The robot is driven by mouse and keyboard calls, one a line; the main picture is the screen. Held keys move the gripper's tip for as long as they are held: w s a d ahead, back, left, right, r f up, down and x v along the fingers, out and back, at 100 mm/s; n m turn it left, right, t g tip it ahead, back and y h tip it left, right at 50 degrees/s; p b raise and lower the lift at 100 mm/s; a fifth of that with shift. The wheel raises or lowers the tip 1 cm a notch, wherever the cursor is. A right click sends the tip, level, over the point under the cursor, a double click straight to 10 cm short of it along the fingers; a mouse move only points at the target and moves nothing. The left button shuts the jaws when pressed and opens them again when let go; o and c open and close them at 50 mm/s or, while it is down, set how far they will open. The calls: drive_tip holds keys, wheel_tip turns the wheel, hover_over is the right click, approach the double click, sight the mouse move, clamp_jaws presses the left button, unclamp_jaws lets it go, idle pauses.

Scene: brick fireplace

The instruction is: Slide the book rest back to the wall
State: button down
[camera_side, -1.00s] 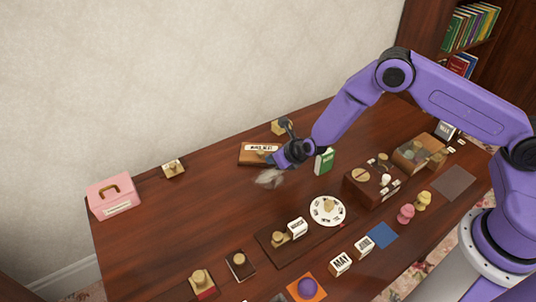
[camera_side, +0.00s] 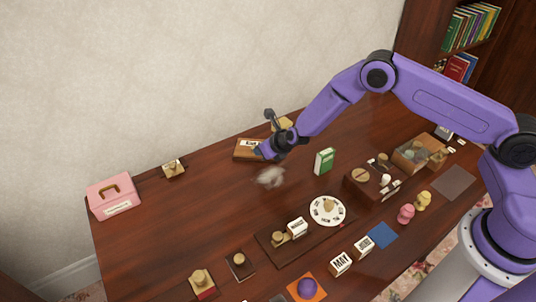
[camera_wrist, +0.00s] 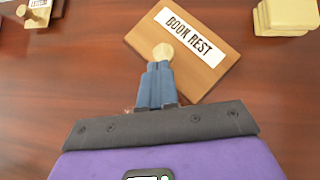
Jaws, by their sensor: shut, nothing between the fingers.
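The book rest (camera_side: 243,154) is a flat brown wooden board with a white label reading BOOK REST. It lies near the back of the table, tilted in the wrist view (camera_wrist: 205,68), with a strip of table between it and the wall. A pale round knob (camera_wrist: 163,50) is at its near edge. My gripper (camera_side: 257,153) is at the book rest's right front side. In the wrist view its blue fingers (camera_wrist: 158,66) are shut together with their tips right at the knob. Contact looks likely but is not certain. The wall (camera_side: 180,80) stands behind the table.
A wooden block (camera_side: 284,123) stands behind my wrist, right of the book rest. A small knobbed block (camera_side: 172,167) and a pink box (camera_side: 114,196) are to the left. A green book (camera_side: 324,161) stands to the right. A pale fluffy thing (camera_side: 270,177) lies in front.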

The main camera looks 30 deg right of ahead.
sight(253, 147)
drive_tip(key=shift+w+a, duration=0.2)
drive_tip(key=shift+w, duration=0.7)
drive_tip(key=shift+w+a, duration=0.15)
drive_tip(key=shift+w, duration=0.75)
drive_tip(key=shift+w+a, duration=0.2)
drive_tip(key=shift+w, duration=0.7)
drive_tip(key=shift+s, duration=0.15)
drive_tip(key=shift+s+d, duration=0.2)
drive_tip(key=shift+s, duration=0.35)
drive_tip(key=s, duration=0.2)
drive_tip(key=shift+s+d, duration=0.25)
drive_tip(key=shift+s, duration=0.05)
drive_tip(key=s+d+r+m+h, duration=0.1)
drive_tip(key=s+d+r+m, duration=0.1)
drive_tip(key=s+r+m, duration=0.65)
drive_tip(key=s+d+r+m+h, duration=0.2)
drive_tip(key=s+r+m, duration=0.3)
drive_tip(key=s+r, duration=0.7)
drive_tip(key=s+d+r+m+g, duration=0.1)
drive_tip(key=s+d+m+g, duration=0.1)
drive_tip(key=s, duration=0.6)
drive_tip(key=s+d+r+m+g+y, duration=0.1)
drive_tip(key=s+d+r+m+g, duration=0.1)
drive_tip(key=s+m, duration=0.4)
drive_tip(key=s+d+r+m+g, duration=0.1)
drive_tip(key=s+m+g, duration=0.3)
drive_tip(key=s, duration=0.7)
drive_tip(key=shift+s+d+r+g+y, duration=0.3)
drive_tip(key=shift+s+d+r, duration=0.1)
drive_tip(key=shift+d, duration=0.2)
